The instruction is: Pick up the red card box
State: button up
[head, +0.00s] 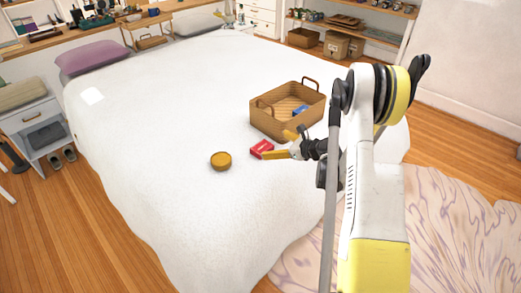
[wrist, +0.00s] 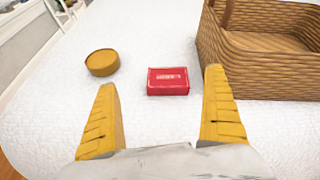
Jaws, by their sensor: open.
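The red card box (head: 261,148) lies flat on the white bed, in front of the wicker basket. In the wrist view the red card box (wrist: 168,81) sits ahead of my fingertips, roughly centred between them, with light lettering on its top. My gripper (head: 285,145) is open and empty, close to the box in the head view. In the wrist view the two yellow fingers of my gripper (wrist: 162,78) stand wide apart, and neither is seen touching the box.
A wicker basket (head: 287,116) with handles and a blue item inside stands on the bed behind the box; it also shows at the right of the wrist view (wrist: 262,70). A round mustard-coloured tin (head: 221,161) lies left of the box. The left of the bed (head: 150,150) is mostly clear.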

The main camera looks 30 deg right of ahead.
aim_at(263, 147)
jog(key=f, duration=0.1)
jog(key=d+f+m, duration=0.1)
jog(key=f, duration=0.1)
jog(key=shift+s+d+f+m+t, duration=0.15)
jog(key=shift+s+d+m+t, duration=0.15)
jog(key=shift+m, duration=0.1)
jog(key=shift+f, duration=0.25)
jog(key=b+x, duration=0.2)
jog(key=x, duration=0.3)
jog(key=shift+w+f, duration=0.1)
jog(key=shift+w, duration=0.2)
jog(key=b+x, duration=0.2)
jog(key=x, duration=0.2)
jog(key=shift+w+a+f+b, duration=0.15)
jog(key=shift+f+b, duration=0.1)
jog(key=shift+b, duration=0.15)
jog(key=shift+w, duration=0.3)
jog(key=shift+r, duration=0.1)
jog(key=c, duration=1.2)
